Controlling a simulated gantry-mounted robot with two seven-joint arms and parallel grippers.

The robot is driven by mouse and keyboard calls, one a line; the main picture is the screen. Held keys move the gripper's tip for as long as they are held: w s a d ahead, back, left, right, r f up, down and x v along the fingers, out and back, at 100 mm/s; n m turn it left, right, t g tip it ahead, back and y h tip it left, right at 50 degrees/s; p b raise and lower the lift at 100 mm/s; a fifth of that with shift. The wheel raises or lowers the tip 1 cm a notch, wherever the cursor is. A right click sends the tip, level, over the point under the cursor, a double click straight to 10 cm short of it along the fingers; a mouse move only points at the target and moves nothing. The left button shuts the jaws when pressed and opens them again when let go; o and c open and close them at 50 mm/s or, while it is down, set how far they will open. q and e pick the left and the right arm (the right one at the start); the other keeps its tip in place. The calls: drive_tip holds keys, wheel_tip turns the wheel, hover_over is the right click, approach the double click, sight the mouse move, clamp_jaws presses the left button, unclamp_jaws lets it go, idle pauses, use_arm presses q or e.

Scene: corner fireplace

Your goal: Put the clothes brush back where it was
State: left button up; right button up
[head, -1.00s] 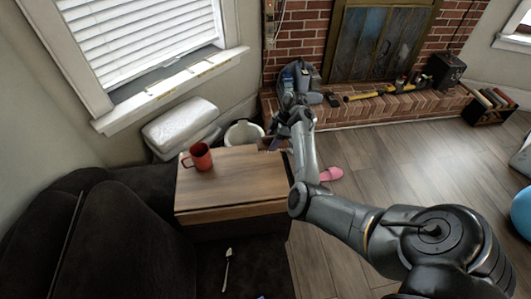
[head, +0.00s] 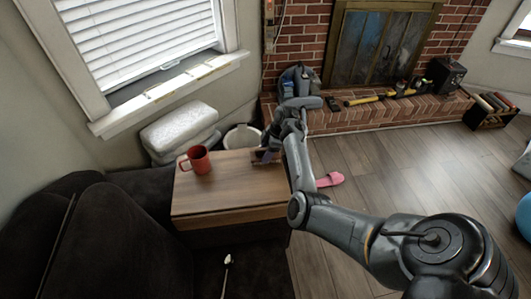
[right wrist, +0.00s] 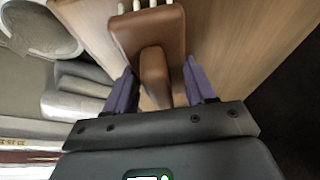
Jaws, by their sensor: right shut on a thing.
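The clothes brush (right wrist: 148,32) is brown, with pale bristle tufts at the top edge of the right wrist view. My right gripper (right wrist: 158,78) is shut on its narrow brown handle, between two purple fingers. In the head view the right gripper (head: 265,155) is at the back right corner of the wooden table (head: 225,195), with the brush mostly hidden by it. The wood surface lies behind the brush in the wrist view; I cannot tell whether they touch. My left gripper is not in view.
A red mug (head: 198,160) stands on the table's back left. A white bin (head: 243,138) is behind the table. A spoon (head: 226,274) lies on the dark sofa in front. A pink slipper (head: 331,179) is on the floor. The middle of the tabletop is clear.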

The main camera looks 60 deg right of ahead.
drive_tip(key=shift+f, duration=0.1)
drive_tip(key=o, duration=1.1)
